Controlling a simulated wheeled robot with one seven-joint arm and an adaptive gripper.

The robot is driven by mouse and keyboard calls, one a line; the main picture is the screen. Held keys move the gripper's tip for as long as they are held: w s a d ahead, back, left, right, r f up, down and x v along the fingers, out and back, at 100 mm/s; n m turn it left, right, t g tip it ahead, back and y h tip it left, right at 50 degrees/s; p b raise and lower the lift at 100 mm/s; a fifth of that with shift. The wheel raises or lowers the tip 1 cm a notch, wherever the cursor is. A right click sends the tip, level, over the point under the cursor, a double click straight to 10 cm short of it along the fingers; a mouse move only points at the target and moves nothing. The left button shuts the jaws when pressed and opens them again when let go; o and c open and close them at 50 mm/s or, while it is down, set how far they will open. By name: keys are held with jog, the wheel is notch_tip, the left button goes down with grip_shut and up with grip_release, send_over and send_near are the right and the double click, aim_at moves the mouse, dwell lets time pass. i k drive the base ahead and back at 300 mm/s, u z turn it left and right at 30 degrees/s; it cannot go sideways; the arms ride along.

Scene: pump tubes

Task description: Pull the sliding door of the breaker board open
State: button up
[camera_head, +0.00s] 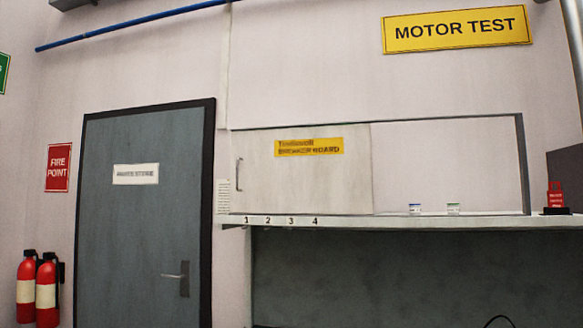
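The sliding door (320,185) of the breaker board is a pale panel with a yellow label (309,147) whose second line reads BREAKER BOARD. It covers the left part of a dark-edged wall recess (450,165). Its upright handle (239,173) is near its left edge. The right part of the recess is uncovered and shows a plain pale surface. What lies behind the panel is hidden. My gripper and arm are not in view.
A shelf (480,222) runs below the recess, numbered 1 to 4 at its left end. Two small containers (415,209) (453,209) and a red lockout-like item (556,197) stand on it. Left are a grey door (140,240) and two fire extinguishers (46,290).

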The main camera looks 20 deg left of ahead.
aim_at(322, 169)
jog(key=u, duration=2.3)
jog(key=i, duration=3.2)
jog(key=z, duration=3.45)
